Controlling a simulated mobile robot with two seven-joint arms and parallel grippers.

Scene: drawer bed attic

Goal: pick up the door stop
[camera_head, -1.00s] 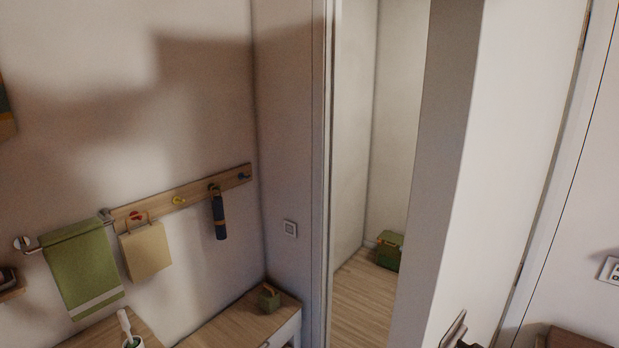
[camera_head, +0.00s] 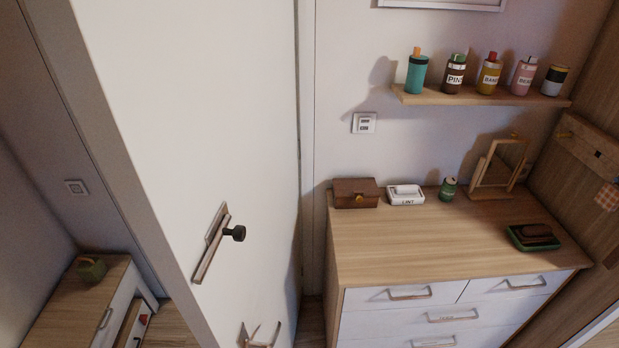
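I cannot make out a door stop in this view. A small forked pale and dark piece (camera_head: 261,337) shows low by the door at the bottom edge. It is cut off, and I cannot tell what it is. The floor at the foot of the door is mostly hidden.
A white-fronted dresser (camera_head: 370,255) with a wooden top stands at the right, holding a brown box (camera_head: 356,193), a green can (camera_head: 448,189) and a dark tray (camera_head: 533,237). Bottles line a wall shelf (camera_head: 480,97). A low cabinet (camera_head: 75,300) stands left.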

